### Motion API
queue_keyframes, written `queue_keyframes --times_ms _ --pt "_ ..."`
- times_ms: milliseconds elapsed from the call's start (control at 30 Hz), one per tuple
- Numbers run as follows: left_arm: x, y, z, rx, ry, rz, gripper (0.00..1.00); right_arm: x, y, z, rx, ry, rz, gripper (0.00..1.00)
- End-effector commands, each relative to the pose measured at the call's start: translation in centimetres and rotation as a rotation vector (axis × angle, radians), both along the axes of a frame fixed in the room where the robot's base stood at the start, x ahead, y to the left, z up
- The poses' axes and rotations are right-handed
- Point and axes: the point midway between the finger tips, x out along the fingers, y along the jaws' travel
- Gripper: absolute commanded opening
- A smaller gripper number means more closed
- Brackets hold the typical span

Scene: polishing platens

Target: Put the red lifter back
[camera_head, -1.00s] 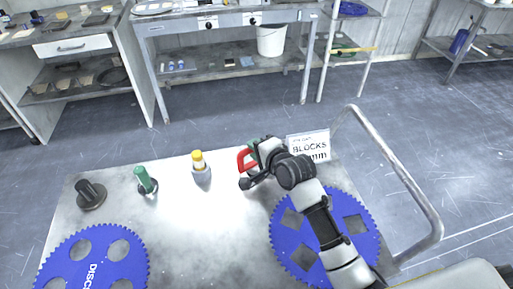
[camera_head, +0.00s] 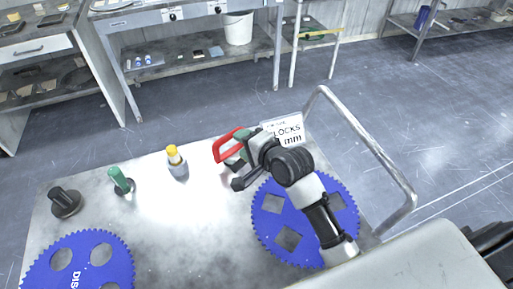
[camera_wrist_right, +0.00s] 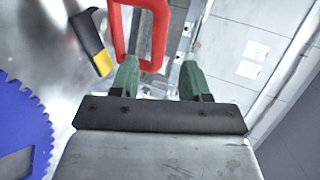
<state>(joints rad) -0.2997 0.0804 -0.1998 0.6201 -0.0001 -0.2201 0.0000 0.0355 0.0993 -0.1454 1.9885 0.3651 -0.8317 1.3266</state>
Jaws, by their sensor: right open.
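The red lifter (camera_head: 227,138), an open loop-shaped frame, is near the far edge of the metal table, just beyond my right gripper (camera_head: 236,163). In the right wrist view the red lifter (camera_wrist_right: 160,35) lies ahead of the green fingers, close to the left fingertip. My right gripper (camera_wrist_right: 158,78) is open, with a gap between its fingers. I cannot tell whether a finger touches the lifter. The lifter's base is hidden. My left gripper is not in view.
On the table (camera_head: 150,225) stand a yellow-topped bottle (camera_head: 177,164), a green-handled tool (camera_head: 120,181) and a black knob (camera_head: 65,201). Blue toothed discs lie left (camera_head: 85,262) and right (camera_head: 305,220). A sign (camera_head: 288,130) and metal rail (camera_head: 375,160) are at the right.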

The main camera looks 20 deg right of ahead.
Motion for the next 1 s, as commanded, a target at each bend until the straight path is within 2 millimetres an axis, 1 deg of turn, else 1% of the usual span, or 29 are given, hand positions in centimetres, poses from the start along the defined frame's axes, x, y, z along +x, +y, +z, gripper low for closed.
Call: queue_keyframes --times_ms 33,100,200,300,467,1000 --pt "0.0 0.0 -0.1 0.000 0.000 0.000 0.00 -1.1 -0.5 0.3 0.000 0.000 -0.001 0.46" --pt "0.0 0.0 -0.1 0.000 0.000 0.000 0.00 -2.2 -0.9 0.9 0.000 0.000 -0.001 0.46" --pt "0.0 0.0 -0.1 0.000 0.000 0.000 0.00 -3.5 -1.5 1.4 -0.001 0.001 -0.001 0.46" --pt "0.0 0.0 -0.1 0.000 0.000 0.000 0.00 -4.4 -1.8 1.8 0.000 0.000 -0.001 0.46" --pt "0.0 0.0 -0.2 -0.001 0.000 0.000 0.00 -4.9 -2.0 2.1 0.000 0.000 0.000 0.46" --pt "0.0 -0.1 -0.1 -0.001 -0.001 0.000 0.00 -4.9 -2.0 2.1 0.000 0.000 -0.001 0.46"
